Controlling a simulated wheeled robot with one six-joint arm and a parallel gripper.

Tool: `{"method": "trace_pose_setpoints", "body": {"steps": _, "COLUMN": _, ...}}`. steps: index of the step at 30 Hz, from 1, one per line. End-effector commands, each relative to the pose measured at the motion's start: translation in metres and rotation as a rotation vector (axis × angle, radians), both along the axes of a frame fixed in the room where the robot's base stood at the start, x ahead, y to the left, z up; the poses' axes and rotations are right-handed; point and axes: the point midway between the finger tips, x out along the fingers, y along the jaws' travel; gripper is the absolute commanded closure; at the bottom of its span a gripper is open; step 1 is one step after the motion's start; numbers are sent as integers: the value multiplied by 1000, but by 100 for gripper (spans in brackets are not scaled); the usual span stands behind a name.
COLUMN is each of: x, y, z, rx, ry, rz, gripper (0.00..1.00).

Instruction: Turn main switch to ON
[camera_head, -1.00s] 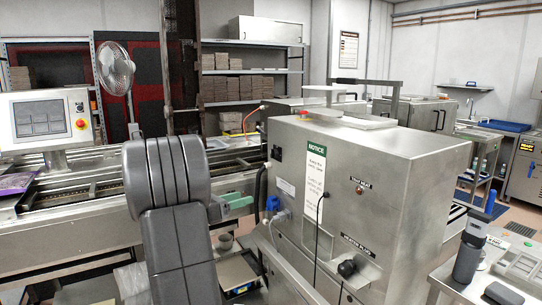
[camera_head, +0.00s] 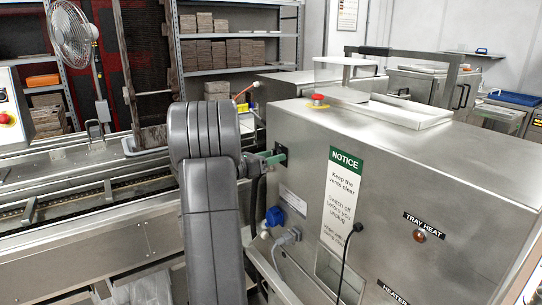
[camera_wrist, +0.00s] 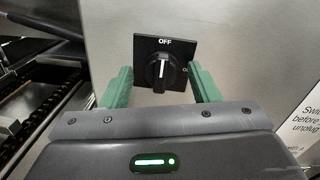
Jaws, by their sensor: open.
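The main switch (camera_wrist: 160,70) is a black rotary knob on a square black plate in the wrist view. Its white pointer line stands upright, toward the OFF label at the top. A second label at the plate's right edge is partly hidden. My gripper (camera_wrist: 161,86) is open, its two green fingers on either side of the knob and apart from it. In the head view the switch plate (camera_head: 281,154) shows on the left side of the steel machine (camera_head: 420,165), with my gripper (camera_head: 273,158) at it. My arm hides part of the gripper there.
A green NOTICE sign (camera_head: 343,195) and a hanging black cable are right of the switch. A blue socket (camera_head: 274,216) and a grey plug (camera_head: 287,238) sit below it. A conveyor (camera_head: 90,195) runs at left.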

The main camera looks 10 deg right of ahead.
Motion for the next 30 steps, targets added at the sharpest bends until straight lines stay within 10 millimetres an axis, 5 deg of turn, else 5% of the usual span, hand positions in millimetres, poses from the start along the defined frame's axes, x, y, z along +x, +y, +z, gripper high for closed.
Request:
{"method": "trace_pose_setpoints", "body": {"steps": 9, "x": 1, "y": -2, "z": 0, "rx": 0, "ry": 0, "rz": 1, "gripper": 47}}
{"method": "trace_pose_setpoints", "body": {"steps": 16, "x": 1, "y": -2, "z": 0, "rx": 0, "ry": 0, "rz": 1, "gripper": 90}}
{"method": "trace_pose_setpoints", "body": {"steps": 30, "x": 1, "y": -1, "z": -5, "rx": 38, "ry": -110, "rz": 2, "gripper": 89}}
